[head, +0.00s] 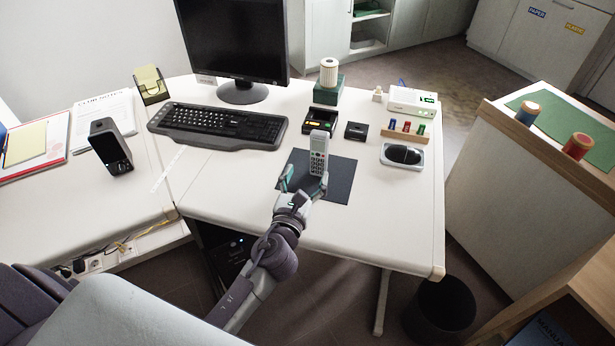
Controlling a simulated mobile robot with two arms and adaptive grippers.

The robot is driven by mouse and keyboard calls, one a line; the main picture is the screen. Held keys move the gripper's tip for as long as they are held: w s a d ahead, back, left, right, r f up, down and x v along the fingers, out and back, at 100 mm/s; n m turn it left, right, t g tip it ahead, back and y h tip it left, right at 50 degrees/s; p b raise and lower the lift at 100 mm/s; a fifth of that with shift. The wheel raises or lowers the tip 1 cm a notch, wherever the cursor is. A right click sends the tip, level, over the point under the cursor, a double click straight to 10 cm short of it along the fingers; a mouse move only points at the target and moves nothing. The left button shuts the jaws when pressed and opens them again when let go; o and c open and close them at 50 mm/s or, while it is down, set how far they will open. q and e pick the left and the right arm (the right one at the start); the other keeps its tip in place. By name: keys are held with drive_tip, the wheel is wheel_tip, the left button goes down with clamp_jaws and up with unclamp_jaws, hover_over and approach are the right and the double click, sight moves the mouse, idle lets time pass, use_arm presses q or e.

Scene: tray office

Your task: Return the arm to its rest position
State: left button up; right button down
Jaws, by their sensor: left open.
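My left gripper (303,184) is open over the near part of a dark mat (340,182) on the white desk. Its two fingers spread to either side of the lower end of a grey cordless phone (318,150). The phone looks upright on the mat, keypad towards me. I cannot tell whether the fingers touch it. My left arm (275,255) reaches in over the desk's front edge. My right gripper is not in view.
Behind the phone are a black tray (320,121) and a small black box (355,131). A keyboard (218,125) and monitor (236,45) stand left. A rack of colored pieces (404,132) is right. The desk's front right (400,225) is clear.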

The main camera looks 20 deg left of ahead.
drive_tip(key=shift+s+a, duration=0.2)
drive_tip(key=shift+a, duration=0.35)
